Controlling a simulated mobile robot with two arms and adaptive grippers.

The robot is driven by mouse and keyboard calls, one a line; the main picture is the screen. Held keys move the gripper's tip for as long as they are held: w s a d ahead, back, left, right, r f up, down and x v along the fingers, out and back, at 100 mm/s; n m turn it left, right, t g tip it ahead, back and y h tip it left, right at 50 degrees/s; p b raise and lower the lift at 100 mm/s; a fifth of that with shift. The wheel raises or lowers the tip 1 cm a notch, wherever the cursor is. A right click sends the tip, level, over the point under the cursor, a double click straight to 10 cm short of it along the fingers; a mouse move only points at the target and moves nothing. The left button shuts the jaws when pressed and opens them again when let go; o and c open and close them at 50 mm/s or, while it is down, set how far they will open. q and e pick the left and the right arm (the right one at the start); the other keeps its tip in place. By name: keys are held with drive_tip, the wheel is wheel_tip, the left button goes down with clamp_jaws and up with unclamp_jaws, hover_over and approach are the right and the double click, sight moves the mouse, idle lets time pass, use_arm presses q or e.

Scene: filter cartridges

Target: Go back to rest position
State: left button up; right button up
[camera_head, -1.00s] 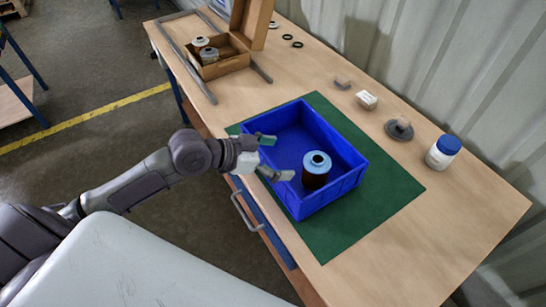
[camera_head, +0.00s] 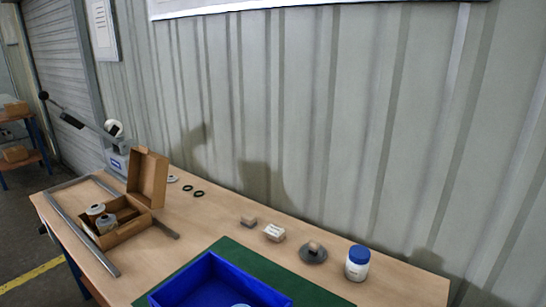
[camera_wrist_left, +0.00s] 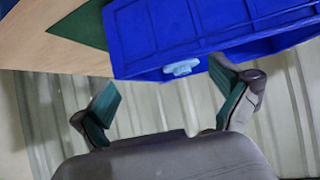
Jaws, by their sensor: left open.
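My left gripper (camera_wrist_left: 170,105) shows in the left wrist view with its two teal-padded fingers spread apart and nothing between them. It is out of the head view. The blue crate (camera_wrist_left: 215,35) lies beyond the fingertips, and a light blue cartridge top (camera_wrist_left: 181,68) shows at its edge. In the head view the blue crate (camera_head: 210,285) is at the bottom edge, cut off by the frame, with the top of a light blue cartridge (camera_head: 241,306) just visible in it. My right gripper is in neither view.
A cardboard box (camera_head: 125,228) with cartridges stands inside a grey metal frame (camera_head: 82,233) at the left. A white jar with a blue lid (camera_head: 357,262), a grey disc with a knob (camera_head: 313,253) and small blocks (camera_head: 273,233) stand along the back. A corrugated wall closes off the table's rear.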

use_arm(q)
drive_tip(key=s+a+f+n+g+y, duration=0.1)
drive_tip(key=s+f+n+g+y, duration=0.15)
drive_tip(key=s+f+y, duration=0.4)
drive_tip(key=s+a+f+n+g+y, duration=0.1)
drive_tip(key=s+a+f+n+g, duration=0.2)
drive_tip(key=s, duration=0.6)
wheel_tip(320, 180, down, 27)
drive_tip(key=s, duration=0.2)
drive_tip(key=s+a+f+g, duration=0.1)
drive_tip(key=s+a+f, duration=0.1)
drive_tip(key=s+f, duration=1.3)
drive_tip(key=shift+s, duration=0.75)
